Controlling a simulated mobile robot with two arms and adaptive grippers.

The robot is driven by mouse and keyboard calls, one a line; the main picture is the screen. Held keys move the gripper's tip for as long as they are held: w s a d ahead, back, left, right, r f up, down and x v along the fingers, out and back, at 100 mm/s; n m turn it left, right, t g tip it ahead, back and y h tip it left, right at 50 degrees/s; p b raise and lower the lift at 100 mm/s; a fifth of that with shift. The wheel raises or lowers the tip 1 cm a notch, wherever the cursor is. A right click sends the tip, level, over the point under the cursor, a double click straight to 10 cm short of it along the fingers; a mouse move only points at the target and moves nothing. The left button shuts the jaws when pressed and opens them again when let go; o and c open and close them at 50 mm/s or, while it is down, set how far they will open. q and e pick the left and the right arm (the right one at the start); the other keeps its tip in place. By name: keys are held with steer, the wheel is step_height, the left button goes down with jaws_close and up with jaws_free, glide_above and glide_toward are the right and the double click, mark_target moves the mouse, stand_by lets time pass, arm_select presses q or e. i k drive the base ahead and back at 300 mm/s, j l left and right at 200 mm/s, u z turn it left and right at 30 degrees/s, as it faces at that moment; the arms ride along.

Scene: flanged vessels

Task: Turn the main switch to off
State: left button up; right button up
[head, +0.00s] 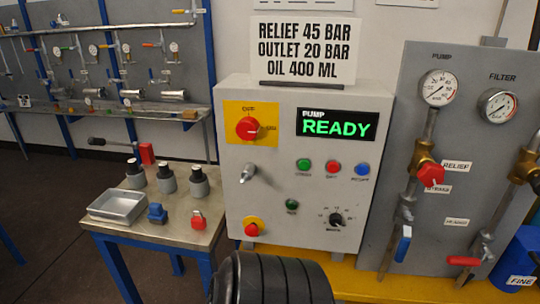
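The main switch (248,128) is a red rotary knob on a square yellow plate at the upper left of the grey control cabinet (290,225). Small lettering sits above the knob and at its lower right, too small to read surely. The knob's exact pointing direction is hard to tell. Neither of my grippers is in the head view, and nothing touches the switch.
Below the switch are a metal handle (248,173) and a red button on yellow (253,227). Green, red and blue buttons and a black dial (336,219) are to the right. A steel table (180,236) stands left, a gauge-and-valve panel (455,120) right.

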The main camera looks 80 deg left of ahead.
mark_target(248, 129)
steer(key=u, duration=2.45)
